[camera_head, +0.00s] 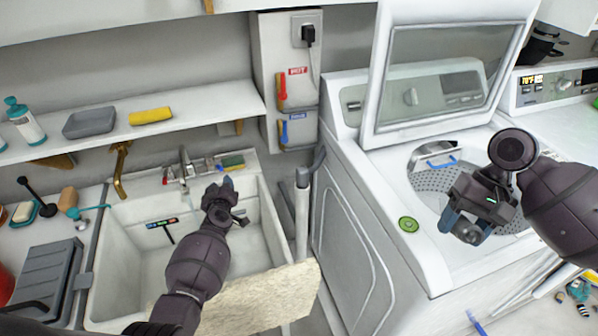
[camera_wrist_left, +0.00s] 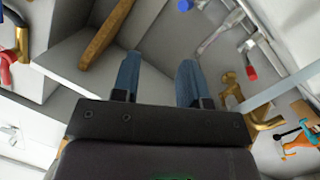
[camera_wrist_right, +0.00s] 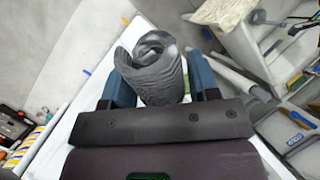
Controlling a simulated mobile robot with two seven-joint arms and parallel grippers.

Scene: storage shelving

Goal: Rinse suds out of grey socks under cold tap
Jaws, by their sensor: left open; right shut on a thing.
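The grey socks (camera_wrist_right: 155,70) are a rolled, ribbed bundle between the blue fingers of my right gripper (camera_wrist_right: 160,80), which is shut on them. In the head view my right gripper (camera_head: 478,222) is above the open washer, and a dark grey bundle (camera_head: 466,233) shows at its fingers. My left gripper (camera_head: 222,190) is over the white sink (camera_head: 130,235), near the tap (camera_head: 184,168). In the left wrist view its blue fingers (camera_wrist_left: 158,80) are apart with nothing between them. A blue-marked cold lever (camera_head: 284,132) is on the wall box. I cannot make out suds or running water.
The open washer (camera_head: 400,190) has its lid up, with a green round item (camera_head: 408,224) on its edge.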

